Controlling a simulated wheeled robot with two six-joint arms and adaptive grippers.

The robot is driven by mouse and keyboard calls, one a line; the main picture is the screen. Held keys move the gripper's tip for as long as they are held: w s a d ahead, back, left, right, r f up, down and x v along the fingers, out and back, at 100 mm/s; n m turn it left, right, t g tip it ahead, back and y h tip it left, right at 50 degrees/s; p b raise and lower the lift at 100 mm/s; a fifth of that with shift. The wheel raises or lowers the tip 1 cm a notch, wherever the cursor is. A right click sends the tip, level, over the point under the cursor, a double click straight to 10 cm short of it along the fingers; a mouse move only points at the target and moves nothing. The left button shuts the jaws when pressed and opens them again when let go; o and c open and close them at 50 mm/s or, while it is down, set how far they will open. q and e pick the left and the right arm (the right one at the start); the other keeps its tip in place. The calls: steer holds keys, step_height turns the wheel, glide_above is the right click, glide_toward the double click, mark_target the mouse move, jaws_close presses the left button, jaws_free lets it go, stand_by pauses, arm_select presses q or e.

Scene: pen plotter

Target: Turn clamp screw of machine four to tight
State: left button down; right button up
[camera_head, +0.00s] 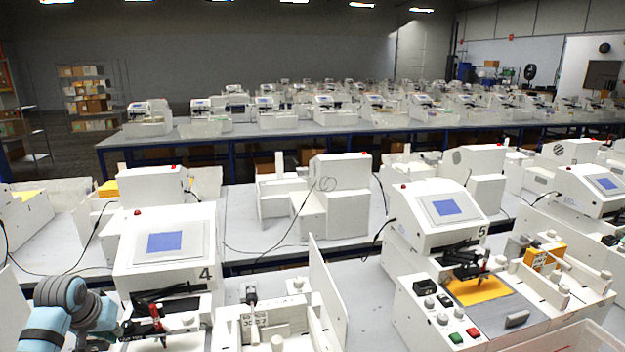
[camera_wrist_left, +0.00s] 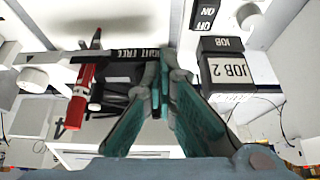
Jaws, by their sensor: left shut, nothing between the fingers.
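Machine four (camera_head: 165,245) is a white plotter with a blue screen and a "4" on its front, at the left of the head view. My left gripper (camera_wrist_left: 168,62) is shut and empty over its front deck; in the head view it is mostly hidden by my arm. In the left wrist view its tips reach the end of a black bar (camera_wrist_left: 127,54) marked with "FREE" and a partly covered word that looks like "TIGHT". A red pen (camera_wrist_left: 84,88) hangs on this bar. I cannot make out the clamp screw; the fingertips may hide it. My right gripper is not in view.
A "JOB 2" block (camera_wrist_left: 230,72) and an on/off label (camera_wrist_left: 203,14) lie close right of the fingers in the left wrist view. A white knob (camera_wrist_left: 33,79) is at left. Machine five (camera_head: 440,215) stands to the right, with a gap between.

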arm_select(q)
step_height(320, 180, up, 6)
steer(key=shift+d, duration=0.1)
steer(key=f, duration=0.2)
steer(key=d+f, duration=0.1)
steer(key=f, duration=0.1)
steer(key=d+f+b, duration=0.1)
steer(key=f, duration=0.1)
steer(key=shift+w+d, duration=0.15)
steer(key=shift+w, duration=0.05)
steer(key=shift+d, duration=0.1)
stand_by(0.5)
